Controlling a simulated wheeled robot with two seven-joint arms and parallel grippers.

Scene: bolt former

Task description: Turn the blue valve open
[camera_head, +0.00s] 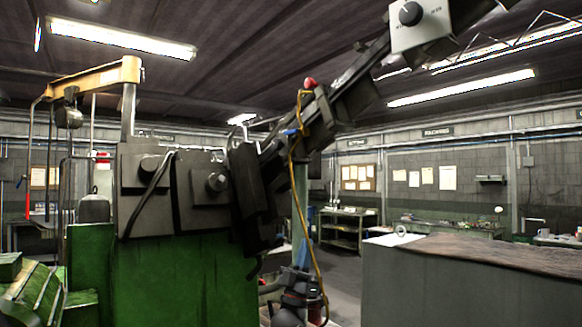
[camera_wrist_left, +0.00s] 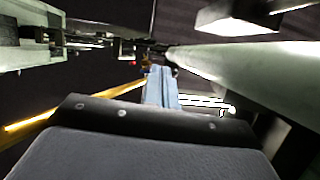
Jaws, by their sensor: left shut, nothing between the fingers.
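The blue valve (camera_head: 291,132) is a small blue handle on the thin yellow hose, beside the slanted dark arm of the machine. My left gripper (camera_head: 303,238) is low in the head view, pointing up, below the valve and apart from it. Its bluish-grey fingers are together and empty, and they also show in the left wrist view (camera_wrist_left: 160,88). My right gripper is not in view.
The yellow hose (camera_head: 315,258) hangs down close by my left gripper. The green machine (camera_head: 185,275) with dark boxes stands to the left. A grey cabinet (camera_head: 440,290) stands to the right. A red knob (camera_head: 309,83) sits on the slanted arm above the valve.

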